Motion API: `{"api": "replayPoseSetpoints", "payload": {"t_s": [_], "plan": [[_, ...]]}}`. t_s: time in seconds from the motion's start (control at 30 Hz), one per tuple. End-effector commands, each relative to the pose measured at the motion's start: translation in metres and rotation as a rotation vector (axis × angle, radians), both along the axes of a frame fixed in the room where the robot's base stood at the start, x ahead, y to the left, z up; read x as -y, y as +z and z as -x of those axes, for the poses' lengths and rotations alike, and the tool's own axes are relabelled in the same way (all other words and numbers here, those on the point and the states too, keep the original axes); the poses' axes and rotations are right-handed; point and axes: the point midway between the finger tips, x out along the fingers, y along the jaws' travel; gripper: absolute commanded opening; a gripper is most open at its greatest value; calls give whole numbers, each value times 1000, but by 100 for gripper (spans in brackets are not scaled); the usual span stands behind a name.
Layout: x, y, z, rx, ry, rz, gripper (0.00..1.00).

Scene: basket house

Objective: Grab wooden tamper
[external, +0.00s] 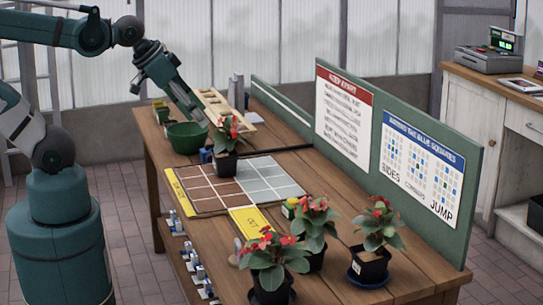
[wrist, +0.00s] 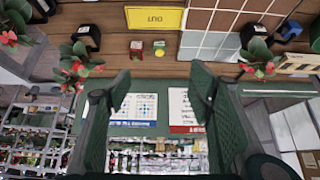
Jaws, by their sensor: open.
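I cannot clearly make out the wooden tamper. A small pale tan object (external: 238,251) beside the yellow card could be it, but it is partly hidden by a plant and too small to tell. My gripper (external: 203,124) is above the far part of the table, near the green bowl (external: 187,138) and the light wooden rack (external: 222,106). In the wrist view my gripper (wrist: 162,85) has its two fingers spread wide with nothing between them.
A tiled grid (external: 235,184) and yellow card (external: 251,222) lie mid-table. Potted red-flowered plants (external: 268,268) crowd the near end; another (external: 226,145) stands near my gripper. A green board (external: 342,100) with signs lines the table's right edge. A small yellow-green item (wrist: 159,48) sits near the card.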

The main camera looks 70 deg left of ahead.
Motion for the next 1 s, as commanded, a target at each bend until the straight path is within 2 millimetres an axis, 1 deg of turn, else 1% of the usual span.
{"api": "replayPoseSetpoints", "payload": {"t_s": [0.03,0.17,0.2,0.67,0.87,1.0], "plan": [[0,0,0,0,0,0,45],[0,0,0,0,0,0,28],[0,0,0,0,0,0,27],[2,-4,-2,-11,17,21,27],[8,-15,-8,-53,80,95,27],[16,-29,-14,-102,150,175,27]]}}
